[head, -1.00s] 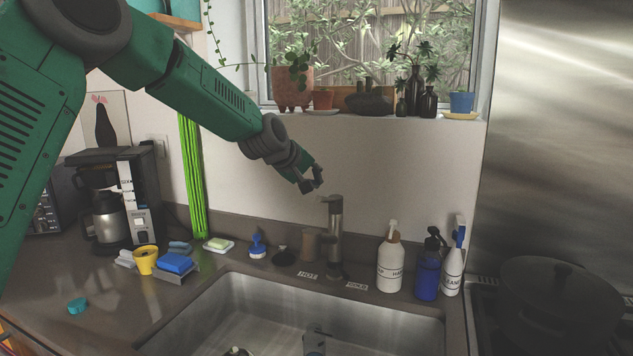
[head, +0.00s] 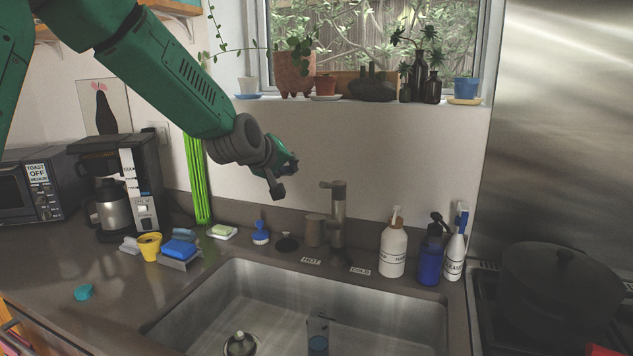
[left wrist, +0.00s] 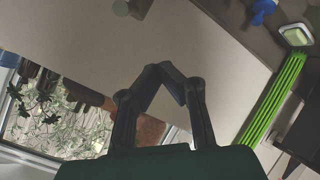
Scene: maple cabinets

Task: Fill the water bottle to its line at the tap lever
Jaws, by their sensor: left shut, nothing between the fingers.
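The tap (head: 338,222) stands behind the sink, with its lever (head: 331,184) at the top. HOT and COLD labels lie at its foot. A clear, bottle-like vessel with blue low in it (head: 318,338) stands in the sink (head: 290,283), cut off by the bottom edge; I cannot make out a fill line. My left gripper (head: 278,188) is shut and empty, in the air left of the tap lever and apart from it. Its closed fingers (left wrist: 165,70) show in the left wrist view, where part of the tap (left wrist: 130,7) is at the top edge. My right gripper is out of view.
A teal cap-like piece (head: 83,293) lies on the left counter. A yellow cup (head: 149,247), blue sponge (head: 179,248) and blue brush (head: 260,233) line the counter. Soap (head: 392,250) and spray bottles (head: 430,258) stand right of the tap. A pot (head: 560,283) sits far right.

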